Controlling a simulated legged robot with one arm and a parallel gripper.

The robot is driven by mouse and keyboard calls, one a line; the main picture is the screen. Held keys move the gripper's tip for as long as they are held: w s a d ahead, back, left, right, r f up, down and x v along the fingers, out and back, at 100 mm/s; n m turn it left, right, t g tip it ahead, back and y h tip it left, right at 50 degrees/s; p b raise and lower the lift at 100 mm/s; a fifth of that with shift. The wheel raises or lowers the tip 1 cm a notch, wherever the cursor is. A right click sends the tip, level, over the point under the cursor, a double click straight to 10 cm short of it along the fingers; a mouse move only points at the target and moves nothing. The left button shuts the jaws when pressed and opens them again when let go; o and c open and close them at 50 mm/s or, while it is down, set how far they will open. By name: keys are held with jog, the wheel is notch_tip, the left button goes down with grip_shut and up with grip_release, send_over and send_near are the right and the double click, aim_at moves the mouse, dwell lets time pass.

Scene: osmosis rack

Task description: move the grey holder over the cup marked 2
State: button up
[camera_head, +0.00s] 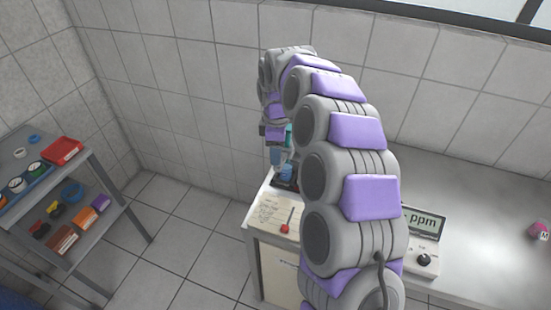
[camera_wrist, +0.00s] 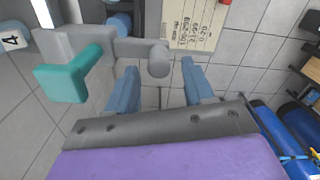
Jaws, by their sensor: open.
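In the wrist view, a grey holder (camera_wrist: 92,42) with a teal T-shaped handle (camera_wrist: 68,78) is at the upper left. A grey rounded part of it reaches toward the space by my fingertips. The fingers appear clear of the holder, though exact depth is unclear. A white label marked 4 (camera_wrist: 12,38) is at the left edge. In the head view, my arm hides most of the rack area; a small teal part (camera_head: 289,135) shows beside my gripper. No mark 2 is readable.
A ppm meter (camera_head: 422,238) stands right of my arm; the bench beyond is mostly clear. A loaded shelf cart (camera_head: 100,190) stands left.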

jog(key=shift+d+f, duration=0.2)
jog(key=shift+f, duration=0.45)
jog(key=shift+d+f, duration=0.2)
jog(key=shift+f, duration=0.4)
jog(key=shift+a, duration=0.1)
jog(key=shift+a, duration=0.1)
jog(key=shift+a, duration=0.15)
jog(key=shift+c, duration=0.9)
grip_shut()
